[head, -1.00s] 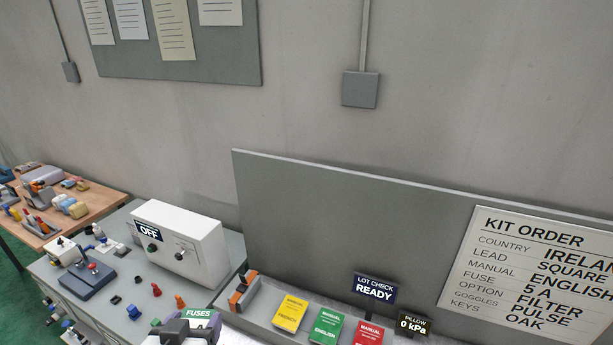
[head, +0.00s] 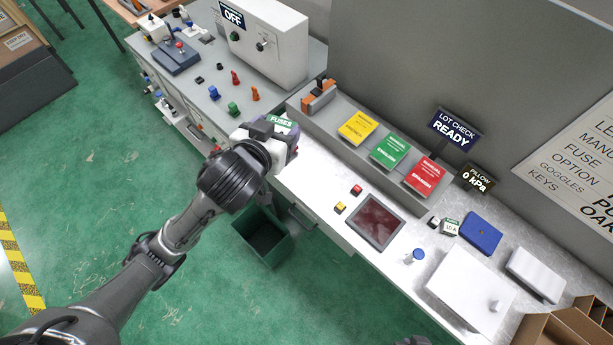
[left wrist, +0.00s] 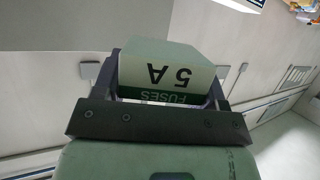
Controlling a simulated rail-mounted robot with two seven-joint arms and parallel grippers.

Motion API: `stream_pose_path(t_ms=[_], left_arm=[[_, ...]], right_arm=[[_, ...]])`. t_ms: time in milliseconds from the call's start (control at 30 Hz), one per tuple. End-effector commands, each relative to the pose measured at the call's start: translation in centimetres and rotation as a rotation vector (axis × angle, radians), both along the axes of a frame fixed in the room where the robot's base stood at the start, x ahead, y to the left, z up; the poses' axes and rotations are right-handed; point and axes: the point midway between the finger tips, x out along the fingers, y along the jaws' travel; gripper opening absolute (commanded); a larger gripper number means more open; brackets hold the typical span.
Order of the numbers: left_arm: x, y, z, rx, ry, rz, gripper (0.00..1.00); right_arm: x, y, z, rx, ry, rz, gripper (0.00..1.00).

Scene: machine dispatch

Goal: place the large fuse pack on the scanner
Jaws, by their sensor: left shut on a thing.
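My left gripper (head: 272,136) is shut on the large fuse pack (head: 284,123), whose green FUSES label shows in the head view. The left wrist view shows the pack (left wrist: 168,72) between the two fingers, with an upside-down "FUSES 5 A" label. The gripper holds it over the left end of the white bench, near the grey console. A flat unit with a dark red glass top, which looks like the scanner (head: 376,221), lies on the bench to the lower right, apart from the pack. Its top is empty. My right gripper is not visible.
Red (head: 356,189) and yellow (head: 340,207) buttons sit left of the glass. Yellow, green and red manuals (head: 390,152) stand behind it. A small 10 A box (head: 450,227), a blue item (head: 481,233) and a white box (head: 470,290) are further right. A green bin (head: 263,238) stands on the floor.

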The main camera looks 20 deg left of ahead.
Motion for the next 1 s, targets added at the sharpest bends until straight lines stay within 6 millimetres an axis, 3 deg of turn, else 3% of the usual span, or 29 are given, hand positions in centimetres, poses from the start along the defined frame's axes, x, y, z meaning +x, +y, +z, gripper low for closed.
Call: stream_pose_path(t_ms=[33,367,733,833,1000], left_arm=[[0.1,-0.4,-2.5,-0.002,-0.003,-0.004,0.39],[2.0,-2.3,-11.8,0.0,0.001,0.007,0.39],[6.7,-6.0,-25.9,-0.002,0.005,-0.02,0.39],[8.6,-7.7,-29.9,-0.003,0.006,-0.066,0.39],[11.8,-9.8,-33.8,-0.004,0.006,-0.184,0.39]], right_arm=[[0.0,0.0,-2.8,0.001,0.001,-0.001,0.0],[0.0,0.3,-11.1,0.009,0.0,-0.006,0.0],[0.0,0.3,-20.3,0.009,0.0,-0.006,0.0],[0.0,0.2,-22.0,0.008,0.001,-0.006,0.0],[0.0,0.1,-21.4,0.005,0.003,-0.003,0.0]])
